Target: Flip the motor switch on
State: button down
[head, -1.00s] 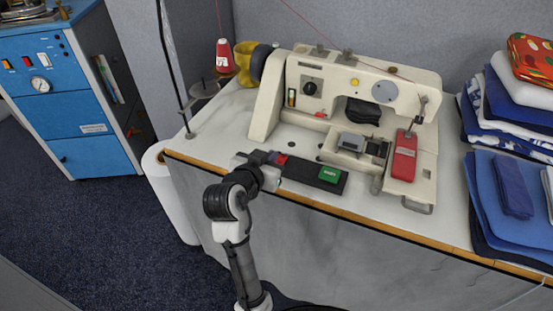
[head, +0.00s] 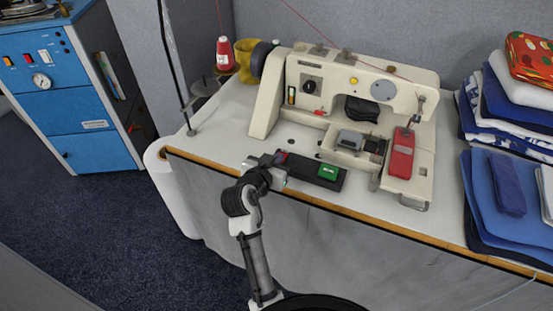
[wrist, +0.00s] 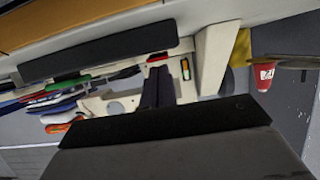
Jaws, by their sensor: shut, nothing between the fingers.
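A long black switch box (head: 309,177) lies along the table's front edge in the head view, before the sewing machine. It carries a green button (head: 328,170) at its right end and a red button (head: 281,157) at its left end. My gripper (head: 279,161) is at the box's left end, partly covering it; I cannot tell whether they touch. In the wrist view my gripper's dark fingers (wrist: 158,88) are together with nothing between them.
A red thread spool (head: 224,55) on a stand and a yellow item (head: 244,56) are left of the machine. Folded cloths (head: 505,190) fill the table's right. A blue cabinet (head: 85,105) stands at left. The tabletop (head: 225,125) left of the machine is mostly clear.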

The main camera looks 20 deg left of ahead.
jog(key=f+b, duration=0.1)
jog(key=b, duration=0.2)
jog(key=shift+f+t, duration=0.3)
jog(key=shift+t, duration=0.1)
jog(key=shift+s+r, duration=0.1)
jog(key=shift+r, duration=0.25)
jog(key=shift+s, duration=0.1)
jog(key=b+v, duration=0.2)
jog(key=v, duration=1.1)
jog(key=shift+s, duration=0.35)
jog(key=shift+a, duration=0.1)
